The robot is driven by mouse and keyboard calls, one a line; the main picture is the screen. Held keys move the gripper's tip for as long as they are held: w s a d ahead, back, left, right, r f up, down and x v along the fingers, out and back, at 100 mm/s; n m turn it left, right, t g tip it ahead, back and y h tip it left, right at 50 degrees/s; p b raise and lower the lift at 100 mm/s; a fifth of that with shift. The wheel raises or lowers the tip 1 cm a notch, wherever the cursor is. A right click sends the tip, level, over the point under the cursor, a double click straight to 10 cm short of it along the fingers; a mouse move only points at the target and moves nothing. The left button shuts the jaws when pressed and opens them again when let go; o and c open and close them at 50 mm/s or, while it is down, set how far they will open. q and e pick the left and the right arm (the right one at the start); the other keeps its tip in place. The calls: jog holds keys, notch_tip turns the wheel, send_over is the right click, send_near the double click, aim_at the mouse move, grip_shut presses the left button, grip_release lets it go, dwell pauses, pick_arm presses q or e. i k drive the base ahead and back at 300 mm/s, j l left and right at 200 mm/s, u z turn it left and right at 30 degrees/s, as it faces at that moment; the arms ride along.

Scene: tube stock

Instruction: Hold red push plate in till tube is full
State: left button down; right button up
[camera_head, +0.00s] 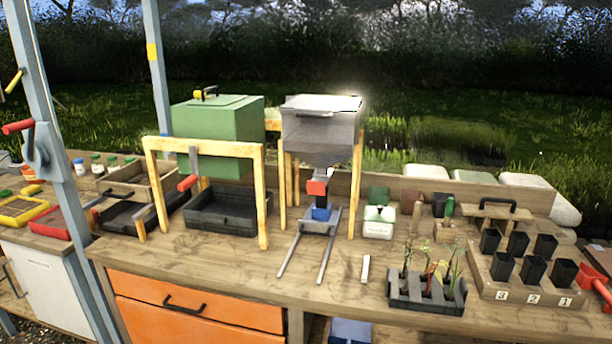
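The red push plate (316,188) is on the front of the outlet below a grey metal hopper (318,130). The hopper hangs in a yellow wooden frame (356,185) and has a pale lid. A small tube-like part, pale above and dark below, shows under the plate; I cannot tell its fill level. A blue block (321,214) sits below it at the back of two grey rails (326,250). Neither of my grippers shows in this view, and nothing is seen touching the plate.
A green bin (222,125) stands behind a yellow frame, with a black tray (222,212) below. A black seedling tray (427,297) is at the front edge. Several black pots stand on a numbered wooden rack (520,288) at right. Bench around the rails is mostly clear.

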aim_at(316, 186)
jog(key=i+l+u, duration=0.1)
jog(key=i+u, duration=0.35)
jog(key=i, duration=0.5)
